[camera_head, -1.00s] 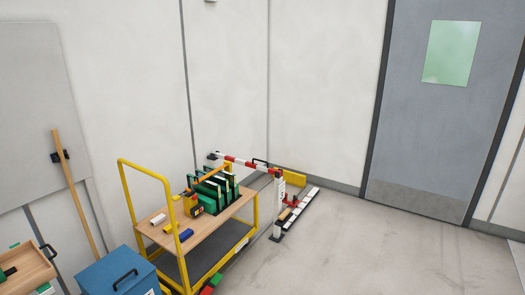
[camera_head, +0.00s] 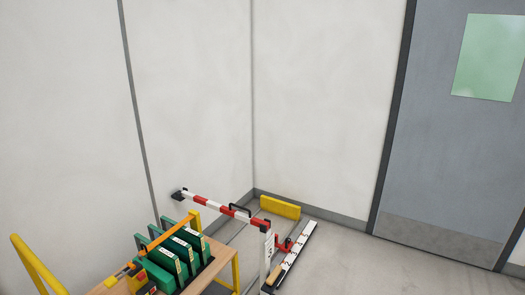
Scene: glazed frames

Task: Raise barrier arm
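The barrier arm (camera_head: 216,206) is a red and white striped bar, lying close to level, with a black handle (camera_head: 240,211) on it. Its right end meets a white post (camera_head: 268,258) standing on the floor. Its far left end is at a dark piece (camera_head: 180,194) by the wall. Neither of my grippers is in view.
A trolley with a wooden top (camera_head: 222,259) and yellow rails holds several green upright pieces (camera_head: 183,252) in front of the barrier. A yellow block (camera_head: 280,207) stands by the wall. A white numbered strip (camera_head: 296,250) lies right of the post. Floor toward the grey door (camera_head: 436,140) is clear.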

